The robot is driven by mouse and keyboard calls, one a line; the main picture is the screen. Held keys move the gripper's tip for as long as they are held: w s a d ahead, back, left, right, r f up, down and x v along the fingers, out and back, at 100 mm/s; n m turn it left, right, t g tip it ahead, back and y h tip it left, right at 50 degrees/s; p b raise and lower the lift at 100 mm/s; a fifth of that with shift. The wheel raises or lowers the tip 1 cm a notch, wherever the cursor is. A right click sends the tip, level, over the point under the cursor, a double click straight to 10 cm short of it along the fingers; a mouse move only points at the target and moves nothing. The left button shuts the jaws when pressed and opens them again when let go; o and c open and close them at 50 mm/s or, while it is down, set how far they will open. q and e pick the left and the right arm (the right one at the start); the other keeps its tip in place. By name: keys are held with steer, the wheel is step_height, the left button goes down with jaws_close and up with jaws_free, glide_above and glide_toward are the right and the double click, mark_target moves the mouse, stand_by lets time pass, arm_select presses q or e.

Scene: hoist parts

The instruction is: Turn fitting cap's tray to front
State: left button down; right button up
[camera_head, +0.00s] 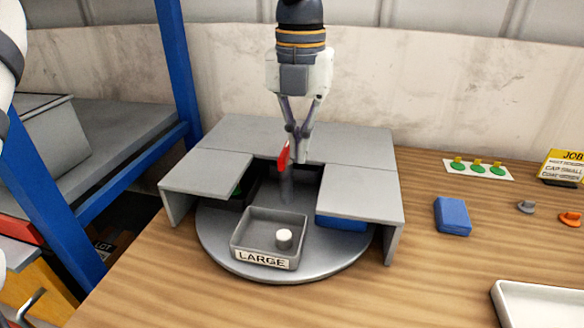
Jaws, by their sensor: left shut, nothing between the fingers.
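A round grey turntable (220,243) stands on the wooden table, partly under a grey cover (345,142) open at the front. A grey tray labelled LARGE (238,240) sits at the front opening and holds one short white cylinder (284,238). A dark tray (240,202) with something green shows at the left under the cover, and a blue tray (342,223) at the right; both are mostly hidden. My left gripper (287,152) points down over the turntable's middle, shut. A red piece shows at its fingertips, above a grey post. Which tray has the fitting cap is unclear.
To the right lie a blue block (452,216), a card with green pieces (478,168), small grey (525,207) and orange (570,218) parts, a JOB sign (564,168) and a white tray (540,305). A blue-post shelf (180,75) stands at left.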

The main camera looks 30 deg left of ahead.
mark_target(286, 179)
arm_select(q)
steer(key=shift+f, duration=0.1)
stand_by(0.4)
step_height(286, 179, down, 2)
steer(key=shift+f, duration=0.15)
steer(key=shift+s, duration=0.1)
